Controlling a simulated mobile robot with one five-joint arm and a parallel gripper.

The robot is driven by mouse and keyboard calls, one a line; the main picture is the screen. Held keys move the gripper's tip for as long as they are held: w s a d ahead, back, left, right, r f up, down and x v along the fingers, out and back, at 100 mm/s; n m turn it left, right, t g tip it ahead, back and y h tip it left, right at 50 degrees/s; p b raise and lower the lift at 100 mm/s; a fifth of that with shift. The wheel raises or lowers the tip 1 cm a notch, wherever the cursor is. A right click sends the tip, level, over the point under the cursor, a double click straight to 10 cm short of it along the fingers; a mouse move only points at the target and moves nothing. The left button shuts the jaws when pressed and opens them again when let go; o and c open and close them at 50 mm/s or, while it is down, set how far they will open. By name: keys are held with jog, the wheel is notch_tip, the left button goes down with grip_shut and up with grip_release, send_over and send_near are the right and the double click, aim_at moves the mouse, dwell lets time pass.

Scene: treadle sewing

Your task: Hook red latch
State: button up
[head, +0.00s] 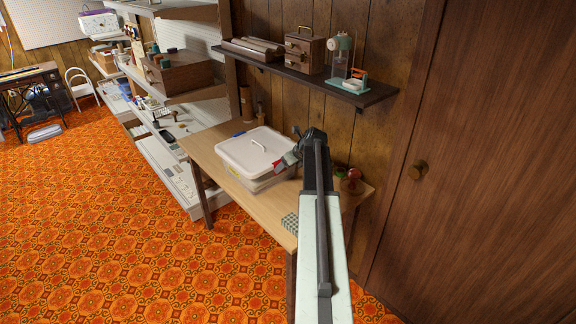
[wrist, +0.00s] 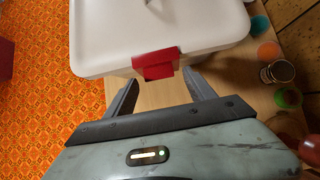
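The red latch (wrist: 156,64) is on the near edge of a white lidded bin (wrist: 110,38) in the wrist view. In the head view the bin (head: 248,152) stands on the wooden table, and a bit of the red latch (head: 277,165) shows beside my gripper (head: 286,159). In the wrist view my gripper (wrist: 161,92) is open, with one finger on each side just short of the latch. Nothing is between the fingers. I cannot tell whether the fingers touch the bin.
The wooden table (head: 222,177) has small jars (wrist: 268,52) right of the bin. A checkered block (head: 290,222) lies near its front edge. A dark wall shelf (head: 310,82) is above, a wooden door (head: 480,160) at the right. Orange patterned carpet (head: 120,230) is open at the left.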

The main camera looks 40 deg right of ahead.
jog(key=shift+r, duration=0.1)
jog(key=p+v, duration=0.6)
jog(key=v, duration=0.1)
jog(key=shift+s+r, duration=0.2)
jog(key=shift+s, duration=0.05)
jog(key=shift+w+a, duration=0.1)
jog(key=shift+a, duration=0.05)
